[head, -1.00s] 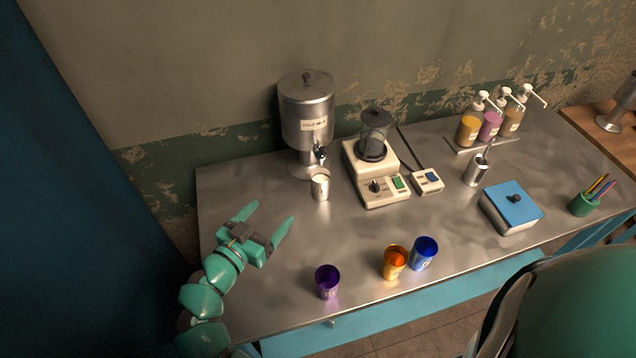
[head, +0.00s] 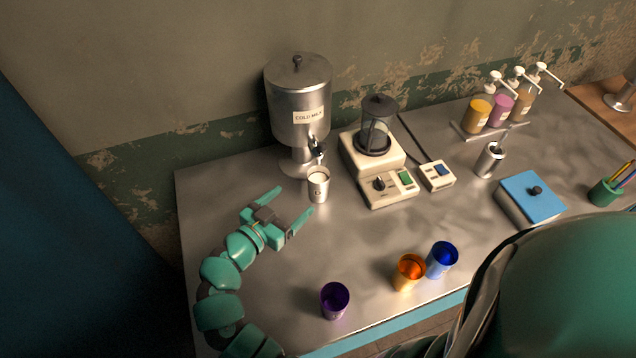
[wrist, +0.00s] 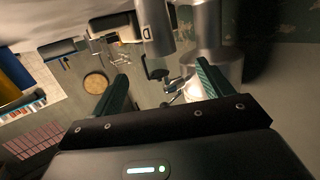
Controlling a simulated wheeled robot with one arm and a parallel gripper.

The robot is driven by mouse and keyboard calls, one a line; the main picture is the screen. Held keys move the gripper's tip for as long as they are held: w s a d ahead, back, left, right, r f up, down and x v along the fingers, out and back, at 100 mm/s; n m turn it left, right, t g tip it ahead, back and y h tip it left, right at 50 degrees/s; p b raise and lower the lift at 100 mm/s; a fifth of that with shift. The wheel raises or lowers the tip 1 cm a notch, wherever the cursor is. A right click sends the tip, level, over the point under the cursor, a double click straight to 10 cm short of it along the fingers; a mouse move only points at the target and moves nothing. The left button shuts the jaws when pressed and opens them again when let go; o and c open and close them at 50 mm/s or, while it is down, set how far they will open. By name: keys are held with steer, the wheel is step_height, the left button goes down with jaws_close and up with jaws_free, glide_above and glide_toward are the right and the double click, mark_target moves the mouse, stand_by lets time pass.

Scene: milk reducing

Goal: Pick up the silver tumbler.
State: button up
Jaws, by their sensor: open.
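The silver tumbler (head: 318,190) stands upright on the metal table, below the spout of the milk dispenser, with white liquid at its top. My gripper (head: 290,204) is open and empty, with its two fingers pointing toward the tumbler from the lower left. The fingertips look a short way from it, apart from it. In the wrist view my gripper (wrist: 162,74) also shows open. A silver cylinder (wrist: 157,28) with a small dark mark hangs in from the top edge there; it looks like the tumbler, seen upside down.
The milk dispenser (head: 298,105) stands behind the tumbler. A blender-like machine (head: 377,160) is close on the right. Purple (head: 334,301), orange (head: 408,272) and blue (head: 441,260) cups stand near the front edge. The table between gripper and purple cup is clear.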

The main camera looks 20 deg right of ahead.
mark_target(312, 183)
steer(key=p+x, duration=0.2)
steer(key=x, duration=0.5)
steer(key=p+x, duration=0.1)
steer(key=x, duration=0.2)
steer(key=shift+w+d+r, duration=0.1)
steer(key=shift+w+d, duration=0.05)
steer(key=shift+d, duration=0.2)
steer(key=shift+w+d+f+p, duration=0.25)
steer(key=shift+w+d+p, duration=0.05)
steer(key=shift+w+d, duration=0.15)
steer(key=c, duration=1.3)
steer(key=shift+r, duration=0.1)
